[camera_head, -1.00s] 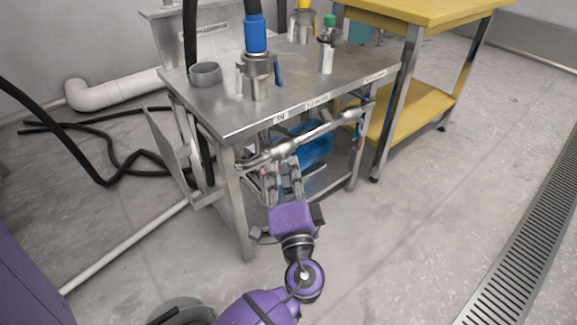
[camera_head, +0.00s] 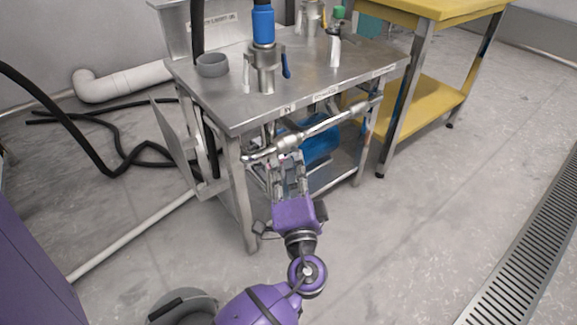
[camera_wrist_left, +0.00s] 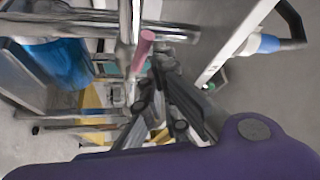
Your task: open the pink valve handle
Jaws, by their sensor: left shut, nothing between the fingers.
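The pink valve handle (camera_wrist_left: 143,50) shows in the left wrist view as a short pink bar beside the metal pipes (camera_wrist_left: 115,22). In the head view I cannot make it out clearly. My left gripper (camera_head: 289,168) is below the metal pipe (camera_head: 315,130) along the front of the steel table. Its fingers are shut and empty. In the left wrist view the fingers (camera_wrist_left: 158,72) are close to the lower right of the pink handle; I cannot tell whether they touch it. My right gripper is not in view.
The steel table (camera_head: 240,110) carries a blue-topped valve (camera_head: 264,28), a grey bowl (camera_head: 212,65) and a bottle (camera_head: 335,45). A blue container (camera_head: 322,143) is under it. A yellow table (camera_head: 425,8) stands at the right. Floor to the right is clear.

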